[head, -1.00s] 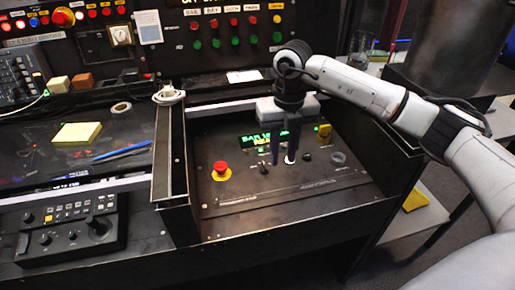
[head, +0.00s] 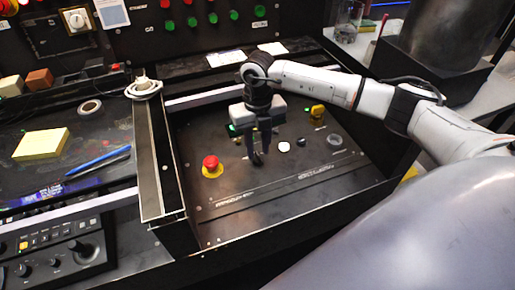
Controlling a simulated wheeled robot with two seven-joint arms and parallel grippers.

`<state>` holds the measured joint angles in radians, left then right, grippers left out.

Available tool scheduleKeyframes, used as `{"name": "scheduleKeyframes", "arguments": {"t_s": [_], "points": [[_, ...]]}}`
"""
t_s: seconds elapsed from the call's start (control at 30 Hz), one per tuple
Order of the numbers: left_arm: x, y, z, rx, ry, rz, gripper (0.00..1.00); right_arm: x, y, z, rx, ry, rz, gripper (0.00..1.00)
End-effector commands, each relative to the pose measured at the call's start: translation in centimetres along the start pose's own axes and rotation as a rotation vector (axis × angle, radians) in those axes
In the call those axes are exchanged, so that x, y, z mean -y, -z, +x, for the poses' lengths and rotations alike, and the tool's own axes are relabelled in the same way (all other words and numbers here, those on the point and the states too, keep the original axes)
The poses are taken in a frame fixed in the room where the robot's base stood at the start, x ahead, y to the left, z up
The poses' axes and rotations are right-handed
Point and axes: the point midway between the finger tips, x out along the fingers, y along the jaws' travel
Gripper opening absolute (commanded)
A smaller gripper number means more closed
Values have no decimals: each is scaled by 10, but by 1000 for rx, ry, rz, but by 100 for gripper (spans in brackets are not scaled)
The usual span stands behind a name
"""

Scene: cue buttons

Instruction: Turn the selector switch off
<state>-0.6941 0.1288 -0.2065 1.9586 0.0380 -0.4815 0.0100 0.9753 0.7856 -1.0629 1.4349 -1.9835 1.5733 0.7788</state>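My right gripper (head: 258,154) points down over the recessed black control panel (head: 235,205). Its two dark fingers are a little apart. The small black selector switch (head: 257,159) shows at the fingertips, seemingly between them and partly hidden. I cannot tell whether the fingers touch it, nor which way it is turned. A red mushroom button (head: 211,163) on a yellow base sits left of the gripper. A white button (head: 284,147) and a small black knob (head: 302,142) sit to its right. My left gripper is out of view.
A yellow button (head: 317,111) and a dark round fitting (head: 335,141) are at the panel's right. Raised dark walls edge the panel, with a coiled white cable (head: 144,88) on the left one. A yellow notepad (head: 40,144) and blue pens (head: 97,160) lie further left.

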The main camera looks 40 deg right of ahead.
Motion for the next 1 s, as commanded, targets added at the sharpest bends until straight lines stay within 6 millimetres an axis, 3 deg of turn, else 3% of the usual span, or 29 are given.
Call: {"name": "scheduleKeyframes", "arguments": {"t_s": [0.13,0.4,0.57,1.0], "points": [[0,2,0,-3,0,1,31,0,0,10,-1,-1,0,26],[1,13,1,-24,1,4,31,0,0,12,0,-1,0,26],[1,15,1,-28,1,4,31,0,0,11,0,-1,0,0],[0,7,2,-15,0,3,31,0,0,11,1,-1,-53,0]]}}
